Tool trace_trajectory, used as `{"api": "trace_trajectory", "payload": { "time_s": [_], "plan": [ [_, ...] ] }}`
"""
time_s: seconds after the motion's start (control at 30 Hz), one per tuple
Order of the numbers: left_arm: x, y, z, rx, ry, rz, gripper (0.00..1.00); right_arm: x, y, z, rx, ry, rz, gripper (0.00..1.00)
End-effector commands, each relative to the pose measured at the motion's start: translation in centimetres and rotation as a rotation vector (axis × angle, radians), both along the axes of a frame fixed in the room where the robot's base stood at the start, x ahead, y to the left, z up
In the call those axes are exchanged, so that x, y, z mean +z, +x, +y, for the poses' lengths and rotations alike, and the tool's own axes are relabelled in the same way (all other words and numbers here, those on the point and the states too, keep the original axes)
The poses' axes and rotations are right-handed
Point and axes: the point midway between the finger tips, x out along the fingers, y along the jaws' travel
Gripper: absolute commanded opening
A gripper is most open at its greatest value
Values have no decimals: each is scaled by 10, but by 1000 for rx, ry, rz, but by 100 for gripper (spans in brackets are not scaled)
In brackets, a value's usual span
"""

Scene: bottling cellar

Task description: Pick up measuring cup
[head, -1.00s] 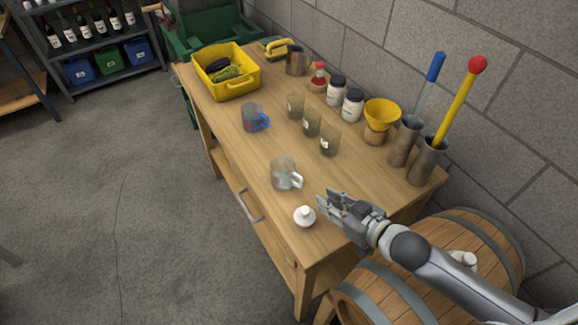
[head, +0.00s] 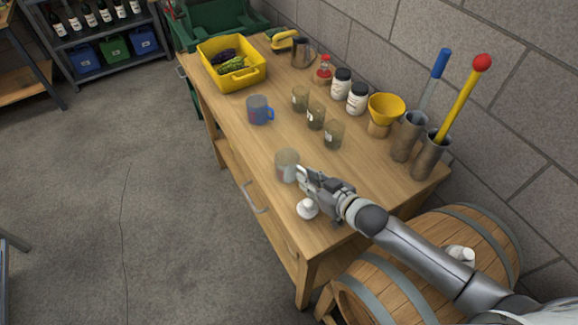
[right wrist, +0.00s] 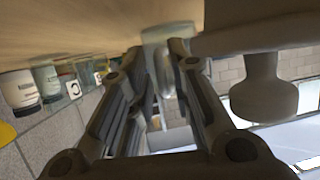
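A clear grey measuring cup (head: 285,166) with a pale handle stands upright near the front edge of the wooden table. It also shows in the right wrist view (right wrist: 168,34), just beyond the fingertips. A second cup (head: 258,110), with a blue handle and reddish marks, stands farther back. My right gripper (head: 302,178) is at the handle side of the clear cup. In the right wrist view its fingers are apart, with the handle (right wrist: 166,76) appearing between them; contact is unclear. My left gripper is not in view.
A white knobbed object (head: 307,208) sits close beside my right gripper. Small glasses (head: 316,116), jars (head: 357,98) and a yellow funnel (head: 386,108) stand toward the wall. A yellow bin (head: 232,76) is at the far end.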

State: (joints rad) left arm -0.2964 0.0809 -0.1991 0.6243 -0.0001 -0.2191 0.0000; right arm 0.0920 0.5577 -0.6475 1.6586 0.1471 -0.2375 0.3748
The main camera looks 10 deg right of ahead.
Motion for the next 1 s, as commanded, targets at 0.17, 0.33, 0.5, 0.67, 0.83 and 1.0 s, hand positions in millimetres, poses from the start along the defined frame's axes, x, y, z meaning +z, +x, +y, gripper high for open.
{"api": "trace_trajectory", "payload": {
  "time_s": [0.17, 0.33, 0.5, 0.67, 0.83, 1.0],
  "plan": [
    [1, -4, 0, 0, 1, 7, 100, -4, 9, 5, 0, -1, 0, 20],
    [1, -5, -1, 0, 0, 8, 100, -5, 9, 5, 0, -1, 0, 20],
    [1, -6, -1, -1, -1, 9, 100, -5, 9, 5, 0, -1, 0, 7],
    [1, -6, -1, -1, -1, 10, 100, -5, 9, 5, 0, -1, 0, 0],
    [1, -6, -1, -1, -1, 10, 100, -5, 9, 5, 0, -2, 1, 0],
    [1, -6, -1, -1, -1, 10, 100, -5, 9, 5, 0, -2, 1, 0]
  ]
}}
